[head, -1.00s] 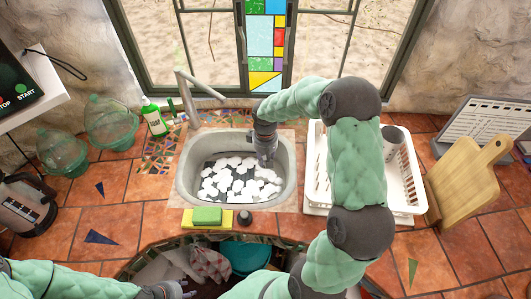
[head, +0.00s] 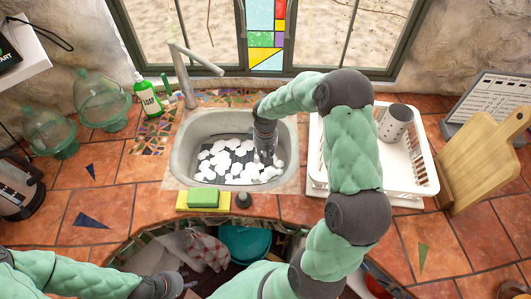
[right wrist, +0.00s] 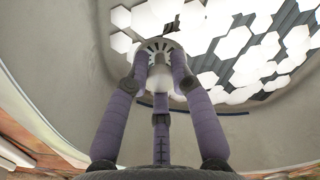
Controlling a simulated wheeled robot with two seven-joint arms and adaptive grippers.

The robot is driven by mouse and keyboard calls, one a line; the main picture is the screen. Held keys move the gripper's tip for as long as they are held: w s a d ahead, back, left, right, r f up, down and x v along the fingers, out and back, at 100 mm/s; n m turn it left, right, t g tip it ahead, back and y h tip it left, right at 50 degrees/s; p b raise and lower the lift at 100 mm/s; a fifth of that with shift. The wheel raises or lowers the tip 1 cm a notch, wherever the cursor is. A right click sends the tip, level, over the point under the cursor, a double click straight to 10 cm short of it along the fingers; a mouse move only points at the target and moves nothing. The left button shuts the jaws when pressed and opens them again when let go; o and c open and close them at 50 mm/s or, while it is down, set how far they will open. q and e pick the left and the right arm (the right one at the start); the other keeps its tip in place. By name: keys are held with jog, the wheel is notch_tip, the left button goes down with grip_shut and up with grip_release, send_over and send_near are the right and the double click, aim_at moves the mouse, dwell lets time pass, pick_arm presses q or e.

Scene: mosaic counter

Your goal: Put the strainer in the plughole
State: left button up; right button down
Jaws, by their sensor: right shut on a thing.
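My right gripper (head: 265,157) reaches down into the grey sink basin (head: 186,160) at its right side. In the right wrist view its fingers (right wrist: 160,62) are shut around the pale stem of the strainer (right wrist: 157,46), a round, slotted disc. The strainer is above the basin floor; whether it touches it I cannot tell. It is not clear in the head view. I cannot make out the plughole; white hexagon shapes over dark stripes cover much of the basin floor. My left gripper (head: 178,284) is low in the picture, in front of the counter, its fingers partly cut off.
A yellow and green sponge (head: 204,197) and a small dark knob (head: 243,199) sit at the front rim. The tap (head: 182,75) and soap bottle (head: 148,95) stand behind left. A white dish rack (head: 408,160) with a cup is close on the right. Glass domes (head: 100,92) stand left.

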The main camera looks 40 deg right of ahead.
jog(key=b, duration=0.5)
send_over(266, 172)
jog(key=shift+w+f, duration=0.1)
jog(key=shift+f, duration=3.55)
jog(key=shift+f+b, duration=0.35)
jog(key=shift+f, duration=0.4)
jog(key=c, duration=0.5)
grip_release()
jog(key=shift+r, duration=0.1)
jog(key=shift+r+p, duration=4.3)
jog(key=shift+r, duration=1.6)
